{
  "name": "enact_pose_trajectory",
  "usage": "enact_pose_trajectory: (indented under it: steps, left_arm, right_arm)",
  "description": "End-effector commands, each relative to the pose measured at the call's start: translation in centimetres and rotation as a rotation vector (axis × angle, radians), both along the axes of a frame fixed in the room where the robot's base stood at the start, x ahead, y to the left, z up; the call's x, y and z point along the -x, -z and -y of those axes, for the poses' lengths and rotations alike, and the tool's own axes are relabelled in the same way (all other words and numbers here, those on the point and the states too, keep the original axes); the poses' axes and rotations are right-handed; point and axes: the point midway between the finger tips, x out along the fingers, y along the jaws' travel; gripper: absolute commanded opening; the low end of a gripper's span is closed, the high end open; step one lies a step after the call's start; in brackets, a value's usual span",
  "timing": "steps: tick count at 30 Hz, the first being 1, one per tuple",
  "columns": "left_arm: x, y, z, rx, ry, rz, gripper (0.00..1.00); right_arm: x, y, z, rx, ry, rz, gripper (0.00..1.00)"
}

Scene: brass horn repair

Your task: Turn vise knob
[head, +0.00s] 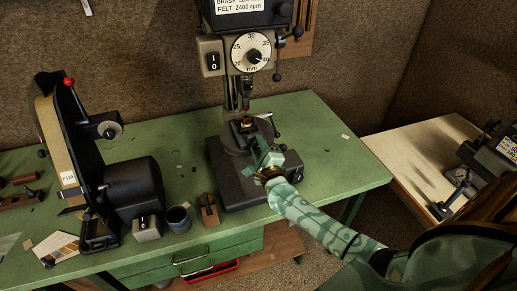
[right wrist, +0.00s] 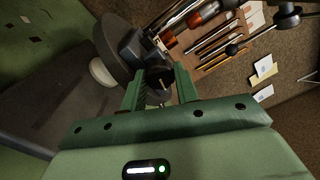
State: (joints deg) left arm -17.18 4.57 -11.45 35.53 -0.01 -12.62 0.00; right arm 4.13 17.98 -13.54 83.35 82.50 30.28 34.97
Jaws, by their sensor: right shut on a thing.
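My right gripper (head: 266,150) reaches in from the right to the front of the drill press table. In the right wrist view its two green fingers (right wrist: 158,90) are shut on a dark round knob (right wrist: 160,75). The knob has a light mark on it. Behind it is the dark body of the vise (right wrist: 132,45). In the head view the vise (head: 246,126) sits under the drill chuck, with something brass-coloured at its top; my gripper hides the knob there. My left gripper is in neither view.
The drill press (head: 235,80) stands on the green bench (head: 320,140). A pale table (head: 400,150) with a dark machine stands at the right. The bench right of the press is mostly clear.

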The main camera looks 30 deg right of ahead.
Motion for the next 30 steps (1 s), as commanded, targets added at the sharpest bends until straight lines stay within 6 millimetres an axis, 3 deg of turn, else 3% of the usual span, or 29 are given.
enact_pose_trajectory:
  steps: [15,30]
  left_arm:
    - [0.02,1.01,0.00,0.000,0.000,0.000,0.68]
    - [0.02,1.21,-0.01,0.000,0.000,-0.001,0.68]
  right_arm:
    - [0.05,0.26,-0.10,-0.375,0.001,0.087,0.08]
    - [0.05,0.25,-0.09,-0.472,0.002,0.111,0.08]
